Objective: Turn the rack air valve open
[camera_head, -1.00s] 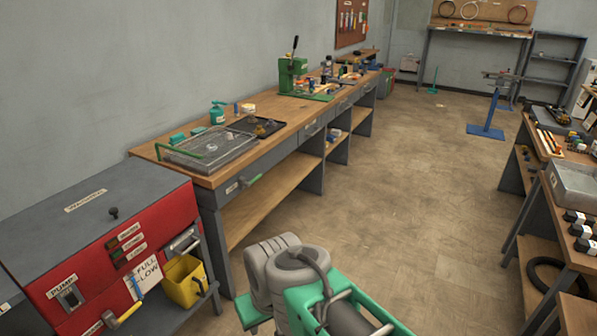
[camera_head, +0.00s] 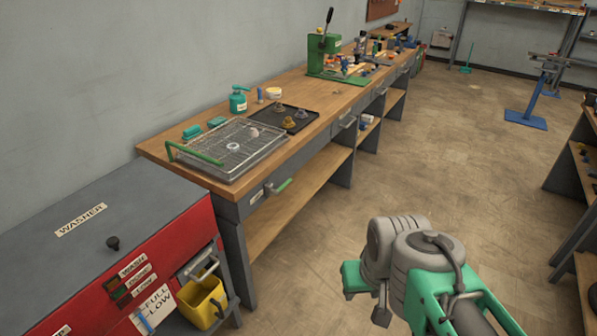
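A small lever with a green grip (camera_head: 284,185) sits on the front face of the bench, below the wire rack and beside a small white label. It may be the rack air valve; its label is too small to read. The wire drying rack (camera_head: 236,145) lies on a grey tray on the bench, with a green tube handle along its left side. A white ring-shaped part lies on the rack. My arm shows at the lower right, apart from the bench. I cannot make out my gripper's fingers.
The red washer (camera_head: 120,275) with a yellow bin (camera_head: 203,300) stands at the lower left. A black tray (camera_head: 285,122) with small parts, a teal bottle (camera_head: 238,102) and a green press (camera_head: 328,50) stand on the bench. The floor (camera_head: 430,150) right of the bench is clear.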

